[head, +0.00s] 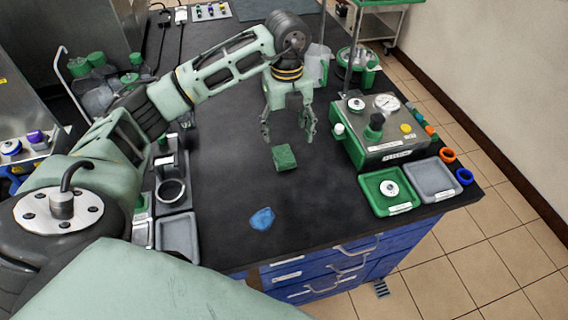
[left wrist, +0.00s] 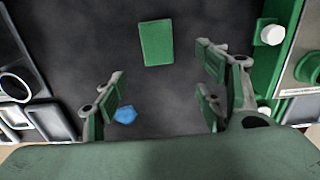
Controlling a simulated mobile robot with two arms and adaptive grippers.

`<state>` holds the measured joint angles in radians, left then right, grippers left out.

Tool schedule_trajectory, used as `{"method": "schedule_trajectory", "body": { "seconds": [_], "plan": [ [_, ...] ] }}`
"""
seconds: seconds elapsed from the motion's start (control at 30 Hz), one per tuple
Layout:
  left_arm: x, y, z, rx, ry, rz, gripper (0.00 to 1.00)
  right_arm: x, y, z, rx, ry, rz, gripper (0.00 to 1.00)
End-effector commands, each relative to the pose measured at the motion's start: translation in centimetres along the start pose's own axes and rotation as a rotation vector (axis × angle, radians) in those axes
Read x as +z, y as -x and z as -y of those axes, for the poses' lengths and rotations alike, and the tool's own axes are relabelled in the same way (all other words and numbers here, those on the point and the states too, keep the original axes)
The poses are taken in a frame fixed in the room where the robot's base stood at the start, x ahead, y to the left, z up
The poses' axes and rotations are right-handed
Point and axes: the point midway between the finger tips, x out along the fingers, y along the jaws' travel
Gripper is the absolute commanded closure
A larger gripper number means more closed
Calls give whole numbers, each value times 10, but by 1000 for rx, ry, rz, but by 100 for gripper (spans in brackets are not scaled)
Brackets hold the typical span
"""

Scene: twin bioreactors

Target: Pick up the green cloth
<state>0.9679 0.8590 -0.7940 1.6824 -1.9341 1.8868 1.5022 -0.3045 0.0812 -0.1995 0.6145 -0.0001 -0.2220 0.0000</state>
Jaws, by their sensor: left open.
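The green cloth (head: 285,158) lies as a small folded rectangle on the black bench top. In the left wrist view the green cloth (left wrist: 156,43) shows near the top, unobstructed. My left gripper (head: 288,136) points down with its fingers spread, empty, just behind the cloth in the head view and apparently above the bench. In the left wrist view the fingers of my left gripper (left wrist: 160,78) are wide apart, with bare bench between them and the cloth beyond. My right gripper is not in view.
A crumpled blue cloth (head: 262,219) lies nearer the front edge. A control box with a gauge (head: 384,130), a green tray (head: 404,207) and a grey tray (head: 434,178) stand to the right. Grey holders (head: 178,236) line the left. Bare bench surrounds the green cloth.

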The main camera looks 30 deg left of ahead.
Motion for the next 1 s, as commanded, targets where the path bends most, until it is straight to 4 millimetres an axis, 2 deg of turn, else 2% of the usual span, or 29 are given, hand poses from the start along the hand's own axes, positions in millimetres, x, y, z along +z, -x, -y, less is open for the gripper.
{"method": "schedule_trajectory", "body": {
  "seconds": [0.03,0.17,0.47,0.67,0.8,1.0],
  "plan": [
    [0,-14,0,0,0,0,35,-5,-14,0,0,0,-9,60],
    [0,-21,0,0,0,0,35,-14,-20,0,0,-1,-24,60],
    [2,-48,-1,2,2,-2,35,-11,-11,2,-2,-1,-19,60],
    [9,-76,-3,4,2,-3,35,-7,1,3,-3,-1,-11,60],
    [8,-93,-2,1,0,-2,35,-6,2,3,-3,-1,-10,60],
    [9,-98,-2,0,0,0,35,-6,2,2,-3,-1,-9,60]
  ]
}}
